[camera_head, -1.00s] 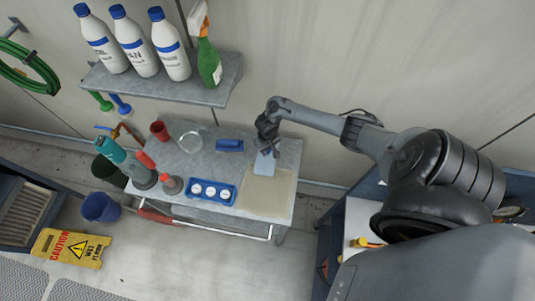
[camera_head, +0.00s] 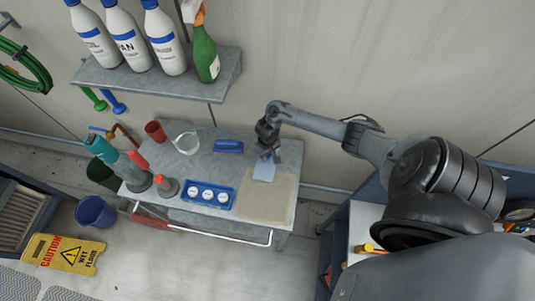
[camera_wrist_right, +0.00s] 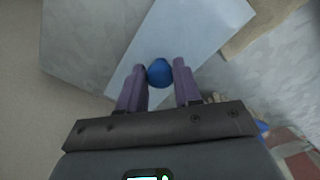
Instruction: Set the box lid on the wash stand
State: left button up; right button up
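The box lid (camera_head: 264,171) is a pale blue-grey flat panel. In the right wrist view it is a pale plate (camera_wrist_right: 190,35) with a round blue knob (camera_wrist_right: 160,72). My right gripper (camera_head: 268,153) is above the lid, and its purple fingers (camera_wrist_right: 160,80) sit against both sides of the knob. I cannot tell whether the lid touches the mat. My left gripper is out of view.
A blue tray with white round items (camera_head: 208,197), a blue brush-like block (camera_head: 229,146), a clear jar (camera_head: 186,143) and a red cup (camera_head: 156,131) stand on the wash stand. A shelf with bottles (camera_head: 150,75) hangs above. The mat's front part is clear.

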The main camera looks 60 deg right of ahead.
jog(key=o, duration=0.4)
notch_tip(320, 180, up, 12)
jog(key=f+p, duration=0.1)
jog(key=p, duration=0.3)
jog(key=s+a+r+n+t, duration=0.15)
jog(key=a+n+t, duration=0.35)
jog(key=a, duration=1.5)
jog(key=s+a+r+n, duration=0.1)
jog(key=s+r, duration=0.2)
jog(key=r, duration=0.1)
jog(key=s+a+r+g, duration=0.1)
jog(key=s+a+r, duration=0.1)
jog(key=s+r, duration=0.2)
jog(key=s+a+r+n, duration=0.1)
jog(key=s+r, duration=0.2)
jog(key=r, duration=0.1)
jog(key=shift+s+a+n+g+y, duration=0.2)
jog(key=shift+s+n+g+y, duration=0.1)
jog(key=shift+r, duration=0.1)
